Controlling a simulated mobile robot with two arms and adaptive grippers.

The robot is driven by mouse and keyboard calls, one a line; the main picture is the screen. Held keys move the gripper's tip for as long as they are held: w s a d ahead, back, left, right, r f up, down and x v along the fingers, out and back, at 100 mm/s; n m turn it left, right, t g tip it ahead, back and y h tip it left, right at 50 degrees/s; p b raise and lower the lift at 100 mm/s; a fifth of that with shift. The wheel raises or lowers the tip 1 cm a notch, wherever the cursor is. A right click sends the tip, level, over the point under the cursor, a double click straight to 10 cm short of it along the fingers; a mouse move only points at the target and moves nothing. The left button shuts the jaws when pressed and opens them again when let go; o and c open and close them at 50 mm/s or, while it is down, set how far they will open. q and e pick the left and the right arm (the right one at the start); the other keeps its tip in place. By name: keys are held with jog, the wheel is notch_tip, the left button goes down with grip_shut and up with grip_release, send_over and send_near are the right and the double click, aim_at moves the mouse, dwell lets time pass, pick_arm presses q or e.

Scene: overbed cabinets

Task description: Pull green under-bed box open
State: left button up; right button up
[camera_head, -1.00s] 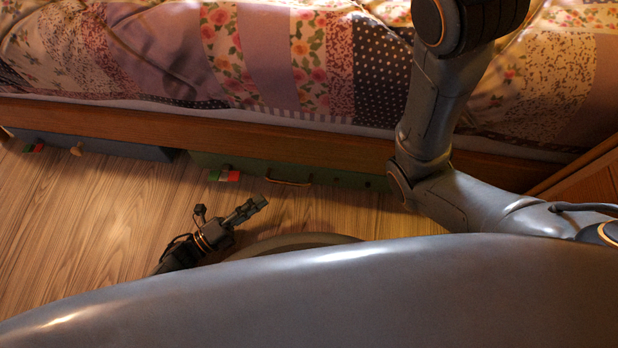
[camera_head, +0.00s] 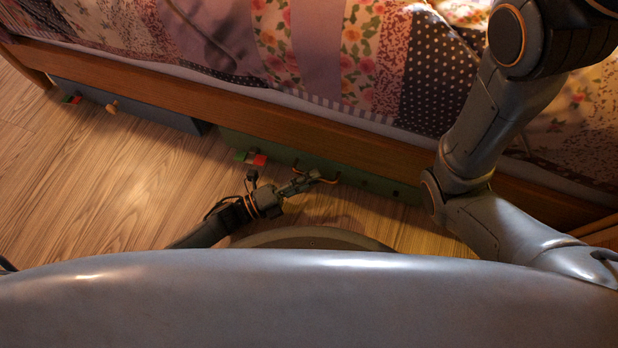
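The green under-bed box (camera_head: 362,182) sits beneath the bed's wooden side rail, with only its front face showing. A thin curved handle (camera_head: 330,181) is on that front, and a red and green tag (camera_head: 252,158) is near its left end. My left gripper (camera_head: 312,179) reaches in low from the left, its fingertips at the left end of the handle. At this size I cannot tell whether the fingers touch the handle or how far apart they are. My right arm rises at the right and leaves the top of the view; its gripper is not visible.
A blue-grey box (camera_head: 150,112) with a wooden knob (camera_head: 111,107) sits under the bed to the left. The bed (camera_head: 250,115) has a patchwork cover above. Bare wooden floor (camera_head: 110,190) lies in front. My own grey body fills the bottom.

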pick_arm(q)
grip_shut()
